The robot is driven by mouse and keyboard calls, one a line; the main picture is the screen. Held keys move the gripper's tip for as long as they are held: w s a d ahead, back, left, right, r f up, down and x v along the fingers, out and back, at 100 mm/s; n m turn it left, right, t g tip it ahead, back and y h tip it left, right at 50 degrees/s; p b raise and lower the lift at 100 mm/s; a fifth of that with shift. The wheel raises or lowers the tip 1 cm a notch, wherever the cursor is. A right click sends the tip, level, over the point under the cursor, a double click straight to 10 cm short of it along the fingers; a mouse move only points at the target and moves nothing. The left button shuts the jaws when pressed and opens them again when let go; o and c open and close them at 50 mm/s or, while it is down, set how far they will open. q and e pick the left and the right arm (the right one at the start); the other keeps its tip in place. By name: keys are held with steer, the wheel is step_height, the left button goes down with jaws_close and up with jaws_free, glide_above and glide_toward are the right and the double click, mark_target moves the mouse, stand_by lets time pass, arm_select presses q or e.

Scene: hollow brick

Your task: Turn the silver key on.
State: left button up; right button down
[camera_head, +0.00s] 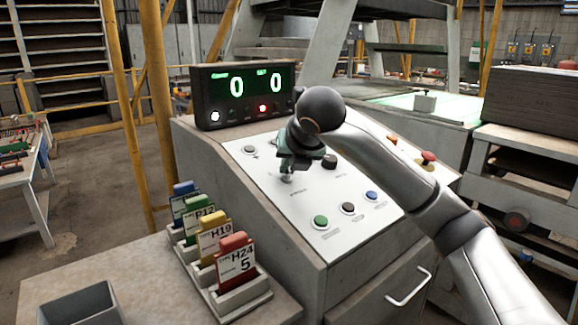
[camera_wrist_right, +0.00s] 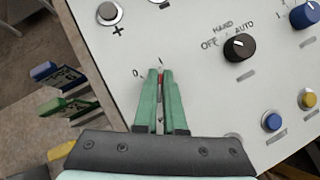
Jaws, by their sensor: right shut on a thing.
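The silver key (camera_head: 287,178) stands in its lock on the white sloped panel (camera_head: 262,190), just below my right gripper in the head view. My right gripper (camera_head: 287,170) reaches down to the panel and is shut on the key. In the right wrist view its green fingers (camera_wrist_right: 160,80) close together at the lock, between a "0" mark on the left and a "1" mark above. The fingers hide most of the key there, with only a thin red strip between them. My left gripper is in neither view.
A black selector knob (camera_wrist_right: 240,47) is right of the key. Green (camera_head: 320,221), black and blue buttons sit lower on the panel. A red stop button (camera_head: 428,158) is at the right. Tagged card holders (camera_head: 240,290) stand left. A display (camera_head: 243,95) reads 0 and 0.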

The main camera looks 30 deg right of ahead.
steer(key=shift+s+a+f, duration=0.1)
steer(key=shift+f, duration=0.35)
steer(key=c, duration=1.1)
jaws_free()
steer(key=shift+o, duration=0.5)
steer(key=shift+r, duration=0.2)
steer(key=shift+r, duration=0.1)
steer(key=p+v, duration=0.1)
steer(key=v, duration=1.1)
steer(key=shift+a+r, duration=0.1)
steer(key=shift+s, duration=0.1)
